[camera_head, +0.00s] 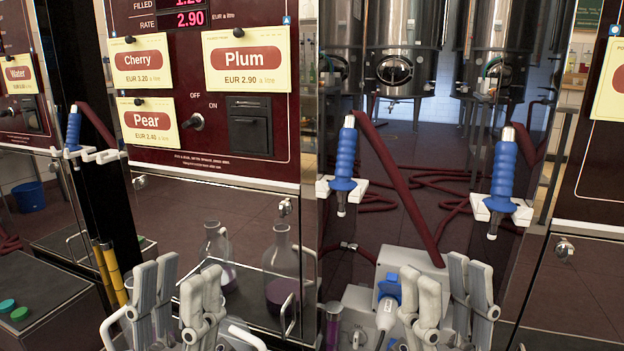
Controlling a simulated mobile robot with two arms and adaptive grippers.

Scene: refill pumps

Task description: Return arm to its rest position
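My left gripper (179,280) is at the lower left, in front of the pump cabinet. Its fingers point up and stand apart, with nothing visible held between them. My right gripper (444,282) is at the lower right, in front of a grey box (412,264). Its fingers also stand apart with no object visible between them. My arms below the grippers are mostly out of the picture.
Blue nozzles sit in white holders at left (73,130), middle (345,157) and right (502,178). Glass bottles (281,266) with purple liquid stand behind my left gripper. The dark red panel (197,18) carries price cards. Red hoses (398,183) hang and lie behind.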

